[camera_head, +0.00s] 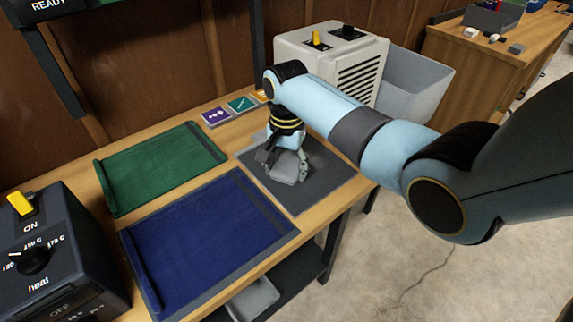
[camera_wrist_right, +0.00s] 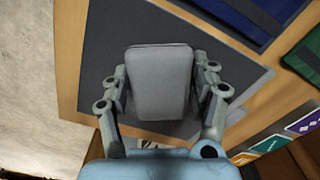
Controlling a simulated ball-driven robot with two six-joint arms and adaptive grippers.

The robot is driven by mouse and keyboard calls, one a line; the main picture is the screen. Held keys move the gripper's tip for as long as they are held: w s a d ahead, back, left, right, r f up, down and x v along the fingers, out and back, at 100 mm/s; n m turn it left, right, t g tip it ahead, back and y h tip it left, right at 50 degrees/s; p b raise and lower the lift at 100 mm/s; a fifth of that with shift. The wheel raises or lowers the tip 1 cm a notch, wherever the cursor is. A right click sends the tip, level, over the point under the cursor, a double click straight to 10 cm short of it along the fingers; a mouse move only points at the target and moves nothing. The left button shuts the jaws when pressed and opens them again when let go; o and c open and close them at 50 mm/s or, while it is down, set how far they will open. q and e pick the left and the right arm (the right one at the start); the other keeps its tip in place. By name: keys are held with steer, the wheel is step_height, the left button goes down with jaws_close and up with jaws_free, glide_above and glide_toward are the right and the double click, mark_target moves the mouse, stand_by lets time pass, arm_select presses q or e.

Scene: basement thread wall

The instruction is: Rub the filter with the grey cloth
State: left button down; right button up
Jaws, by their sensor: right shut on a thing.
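My right gripper (camera_head: 286,166) points down over the right part of the table. It is shut on a light grey, padded block, which looks like the grey cloth (camera_head: 283,174). In the right wrist view the grey cloth (camera_wrist_right: 160,82) sits between the two fingers of the gripper (camera_wrist_right: 162,92). Below it lies a flat dark grey panel (camera_head: 316,196), also seen in the wrist view (camera_wrist_right: 104,45). A lighter grey flat patch (camera_wrist_right: 236,112) shows partly behind the cloth. I cannot tell which of these is the filter, or whether the cloth touches it. My left gripper is out of view.
A blue mat (camera_head: 205,240) and a green mat (camera_head: 160,165) lie left of the panel. A dark heat box (camera_head: 60,265) stands at the left. Small coloured cards (camera_head: 216,116) lie along the back. A vented grey machine (camera_head: 365,75) and a grey bin (camera_head: 415,90) stand behind.

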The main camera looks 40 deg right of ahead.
mark_target(318, 161)
steer(key=shift+f+b, duration=0.6)
steer(key=shift+f, duration=0.45)
steer(key=shift+w+d+r+p, duration=0.15)
steer(key=shift+d+p, duration=0.25)
steer(key=shift+d, duration=1.15)
steer(key=shift+w+d+f, duration=0.1)
steer(key=shift+d+f, duration=0.1)
steer(key=shift+d, duration=1.65)
steer(key=shift+w+d, duration=0.1)
steer(key=shift+d, duration=1.75)
steer(key=shift+a, duration=0.1)
